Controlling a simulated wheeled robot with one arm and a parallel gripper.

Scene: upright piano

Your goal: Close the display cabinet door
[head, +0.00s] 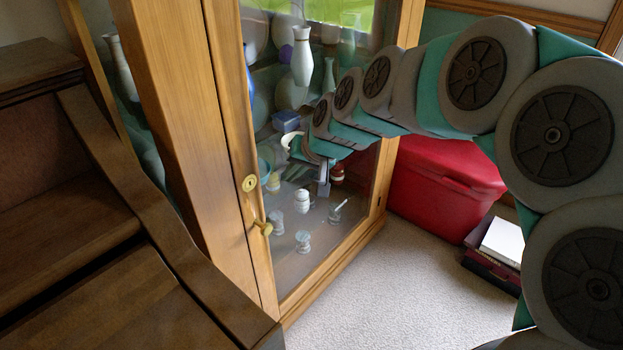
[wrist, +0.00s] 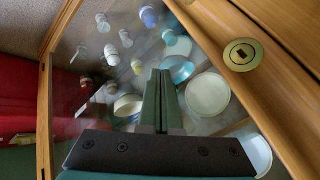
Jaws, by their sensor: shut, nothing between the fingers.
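The display cabinet (head: 178,90) is wooden, with a glass door (head: 232,110) in a light wood frame. A brass lock plate (head: 249,183) and a round brass knob (head: 264,228) sit on the door's left stile. The door looks nearly flush with the cabinet post; I cannot tell if a small gap is left. My gripper (head: 322,186) is in front of the glass, right of the lock plate. In the wrist view my gripper (wrist: 160,78) is shut and empty, facing the glass. The lock plate (wrist: 242,54) shows there at upper right. Contact with the glass is unclear.
Vases, bowls and cups stand behind the glass. A red storage box (head: 440,185) stands right of the cabinet, beside dark boxes with a white book (head: 502,241). A brown piano (head: 110,260) is close on the left. Carpet (head: 385,290) in front is clear.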

